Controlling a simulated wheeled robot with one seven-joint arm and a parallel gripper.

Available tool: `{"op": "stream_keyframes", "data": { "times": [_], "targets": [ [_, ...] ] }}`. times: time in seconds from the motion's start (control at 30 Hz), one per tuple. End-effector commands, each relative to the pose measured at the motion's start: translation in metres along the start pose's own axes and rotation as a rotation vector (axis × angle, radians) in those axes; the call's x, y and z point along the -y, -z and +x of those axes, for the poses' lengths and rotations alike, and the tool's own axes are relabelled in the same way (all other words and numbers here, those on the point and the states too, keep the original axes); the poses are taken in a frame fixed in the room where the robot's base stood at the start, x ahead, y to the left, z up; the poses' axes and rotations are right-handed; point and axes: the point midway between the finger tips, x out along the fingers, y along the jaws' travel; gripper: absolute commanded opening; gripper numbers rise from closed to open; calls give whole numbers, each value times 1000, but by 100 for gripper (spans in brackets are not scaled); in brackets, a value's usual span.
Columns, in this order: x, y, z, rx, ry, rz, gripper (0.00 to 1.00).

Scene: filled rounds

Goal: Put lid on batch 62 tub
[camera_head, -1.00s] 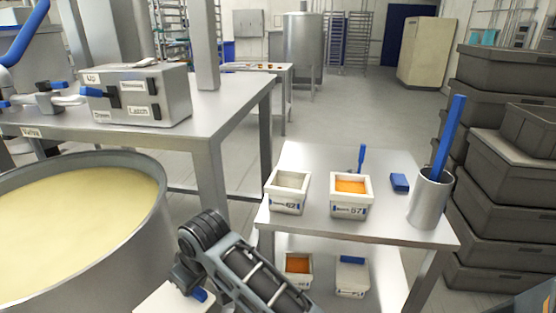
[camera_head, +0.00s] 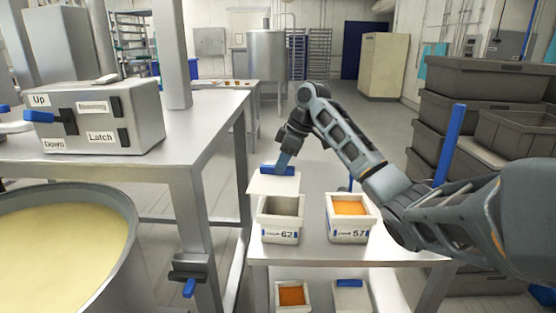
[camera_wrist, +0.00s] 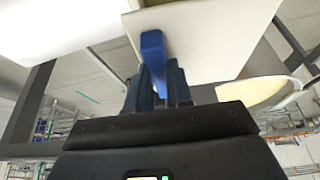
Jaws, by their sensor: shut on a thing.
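The batch 62 tub (camera_head: 281,234) is a white square tub, open at the top, on the left of the small steel table. Its inside looks grey. My gripper (camera_head: 283,164) is shut on the blue handle of a white square lid (camera_head: 262,185). The lid is roughly level, at the tub's far side and slightly left in the head view. Whether it touches the rim I cannot tell. In the wrist view the lid (camera_wrist: 218,38) fills the upper middle, with its blue handle (camera_wrist: 152,50) between the fingers.
An open batch 57 tub (camera_head: 348,235) with orange filling stands just right. My arm spans above the table's right side. Below are an orange-filled tub (camera_head: 291,297) and a lidded tub (camera_head: 351,298). A large vat (camera_head: 125,235) is at left, stacked grey crates (camera_head: 460,80) at right.

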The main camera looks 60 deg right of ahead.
Motion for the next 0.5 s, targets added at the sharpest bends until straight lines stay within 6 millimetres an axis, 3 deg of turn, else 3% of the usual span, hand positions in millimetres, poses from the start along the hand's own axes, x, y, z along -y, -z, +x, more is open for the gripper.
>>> {"op": "stream_keyframes", "data": {
  "times": [0.17, 0.5],
  "targets": [
    [-10, -16, -16, 3, 4, -12, 0],
    [-11, -22, -2, 2, 3, -12, 0]
  ]
}}
